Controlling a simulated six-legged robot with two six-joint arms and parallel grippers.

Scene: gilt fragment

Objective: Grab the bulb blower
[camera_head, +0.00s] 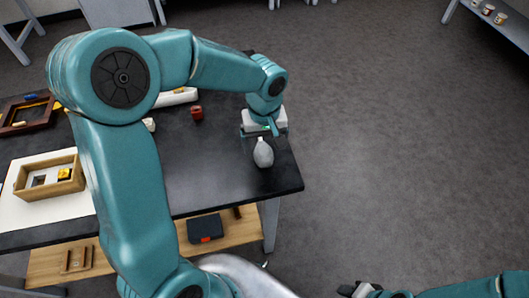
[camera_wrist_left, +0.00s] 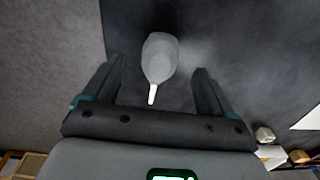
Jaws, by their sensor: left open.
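The bulb blower (camera_head: 263,153) is a grey, pear-shaped bulb near the right end of the black table. It also shows in the left wrist view (camera_wrist_left: 160,52), where its pale nozzle points down toward the gripper's palm. My left gripper (camera_head: 264,133) is open, right beside the blower on its far side in the head view. In the left wrist view its two fingers (camera_wrist_left: 157,72) lie either side of the blower, with gaps on both sides, not gripping it. My right gripper (camera_head: 360,289) is at the bottom edge, partly cut off, away from the table.
The black table (camera_head: 205,185) is bare around the blower, with its right edge close by. A red jar (camera_head: 197,113) stands farther back. A wooden box (camera_head: 50,191) sits on a white sheet at left. A dark case (camera_head: 205,229) lies on the lower shelf.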

